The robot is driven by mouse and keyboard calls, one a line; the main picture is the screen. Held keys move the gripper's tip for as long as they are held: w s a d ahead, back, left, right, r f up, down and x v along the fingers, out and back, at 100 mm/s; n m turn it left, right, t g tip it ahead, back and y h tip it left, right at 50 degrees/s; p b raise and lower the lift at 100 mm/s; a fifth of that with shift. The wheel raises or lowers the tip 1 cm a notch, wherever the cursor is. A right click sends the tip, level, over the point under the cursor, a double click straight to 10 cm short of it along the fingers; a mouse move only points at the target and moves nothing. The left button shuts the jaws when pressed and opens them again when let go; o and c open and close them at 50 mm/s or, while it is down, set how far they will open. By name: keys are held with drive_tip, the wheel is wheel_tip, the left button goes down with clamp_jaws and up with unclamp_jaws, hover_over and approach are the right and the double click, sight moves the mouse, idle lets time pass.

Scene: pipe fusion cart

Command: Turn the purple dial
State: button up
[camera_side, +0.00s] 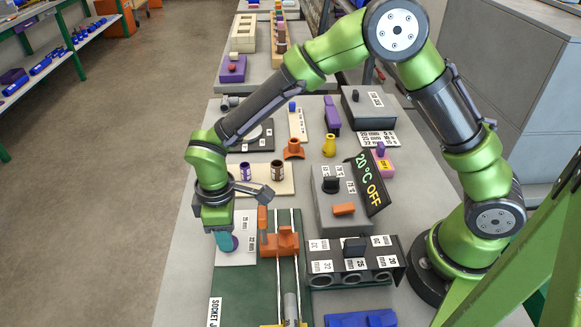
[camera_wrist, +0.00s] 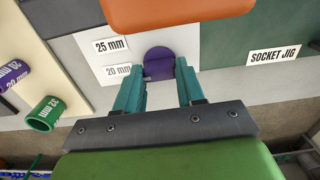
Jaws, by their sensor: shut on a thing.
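The purple dial (camera_wrist: 158,62) is a round knob on a white plate (camera_wrist: 118,45) marked 25 mm and 20 mm. In the wrist view it sits between the teal fingers of my gripper (camera_wrist: 160,76), which is shut on it, and the fingers hide part of its near edges. In the side view my gripper (camera_side: 222,230) points down over the white plate at the left edge of the table.
An orange clamp (camera_side: 281,243) on rails stands right of the plate; its orange top (camera_wrist: 175,12) is close in the wrist view. A grey control box (camera_side: 340,205) stands further right. Floor lies open at left.

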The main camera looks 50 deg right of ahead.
drive_tip(key=shift+r, duration=0.1)
drive_tip(key=o, duration=1)
drive_tip(key=shift+o, duration=0.2)
wheel_tip(320, 180, up, 17)
